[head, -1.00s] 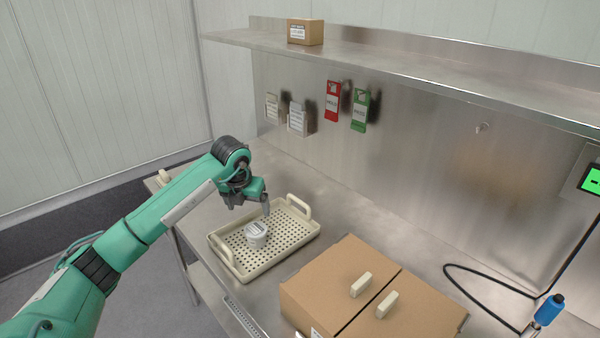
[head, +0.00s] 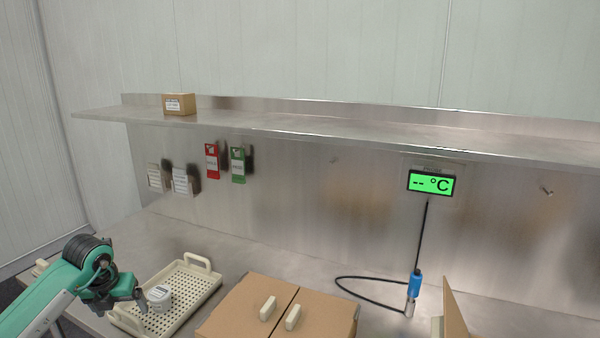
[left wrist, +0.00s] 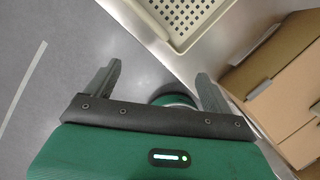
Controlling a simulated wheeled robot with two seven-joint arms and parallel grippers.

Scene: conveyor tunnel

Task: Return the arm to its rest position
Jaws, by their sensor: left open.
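My left arm is green with black joints, at the lower left of the head view. Its gripper (head: 127,305) is near the left side of the perforated cream tray (head: 203,284). In the left wrist view the gripper (left wrist: 158,82) has its two fingers wide apart with nothing between them. The tray (left wrist: 188,42) lies beyond the fingertips there, and the steel table edge and grey floor show below. A small white round container (head: 159,298) stands in the tray, apart from the gripper. My right gripper is not in view.
A closed cardboard box (head: 240,303) with cream handles stands right of the tray. A blue-handled probe (head: 414,284) hangs on a black cable below a green display (head: 431,184). A steel shelf (head: 330,131) runs above, with a small carton (head: 179,104) on it.

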